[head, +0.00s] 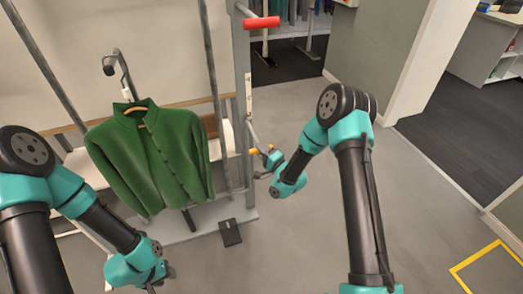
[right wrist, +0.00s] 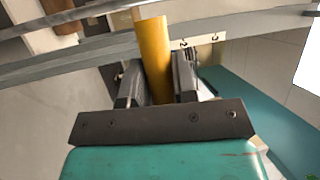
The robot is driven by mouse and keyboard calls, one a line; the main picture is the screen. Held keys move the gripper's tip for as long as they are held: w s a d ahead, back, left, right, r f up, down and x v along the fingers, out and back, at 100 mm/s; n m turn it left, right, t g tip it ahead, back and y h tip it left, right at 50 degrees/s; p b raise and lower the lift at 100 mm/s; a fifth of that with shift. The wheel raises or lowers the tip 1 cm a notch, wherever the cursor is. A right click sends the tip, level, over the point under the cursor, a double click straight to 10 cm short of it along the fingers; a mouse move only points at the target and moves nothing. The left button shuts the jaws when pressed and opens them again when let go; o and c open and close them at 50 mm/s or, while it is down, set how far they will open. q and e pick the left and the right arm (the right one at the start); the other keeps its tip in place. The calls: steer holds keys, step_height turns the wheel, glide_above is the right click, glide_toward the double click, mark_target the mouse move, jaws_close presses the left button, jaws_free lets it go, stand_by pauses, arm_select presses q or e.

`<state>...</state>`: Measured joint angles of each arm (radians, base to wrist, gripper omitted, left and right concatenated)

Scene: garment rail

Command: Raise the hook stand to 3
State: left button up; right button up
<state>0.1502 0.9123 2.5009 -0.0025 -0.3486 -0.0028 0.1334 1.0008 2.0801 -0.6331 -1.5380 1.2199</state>
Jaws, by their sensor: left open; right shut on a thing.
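The hook stand (head: 122,70), a grey post with a dark hook, stands at the left in the head view. A green jacket (head: 150,155) hangs from it on a hanger. A yellow handle (right wrist: 155,55) stands between the fingers of my right gripper (right wrist: 157,85) in the right wrist view, and the gripper is shut on it. In the head view my right gripper (head: 266,168) is beside the rail's right upright. A pale scale strip (head: 249,95) is on that upright; its marks are too small to read. My left gripper (head: 160,280) is open, low at the front, apart from the jacket.
A red grip (head: 262,22) sticks out from the top of the grey upright (head: 242,70). A black pedal-like plate (head: 230,232) lies at the foot of the rail. The grey floor to the right is clear, with yellow tape (head: 470,262) at the far right.

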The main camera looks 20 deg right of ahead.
jaws_close()
steer(key=shift+r, duration=0.1)
step_height(320, 180, up, 19)
stand_by(0.5)
steer(key=shift+w, duration=0.1)
steer(key=shift+o, duration=1.5)
jaws_free()
steer(key=shift+o, duration=1.3)
steer(key=shift+f, duration=0.25)
steer(key=v, duration=1.7)
steer(key=shift+s+f, duration=0.15)
steer(key=shift+s, duration=0.05)
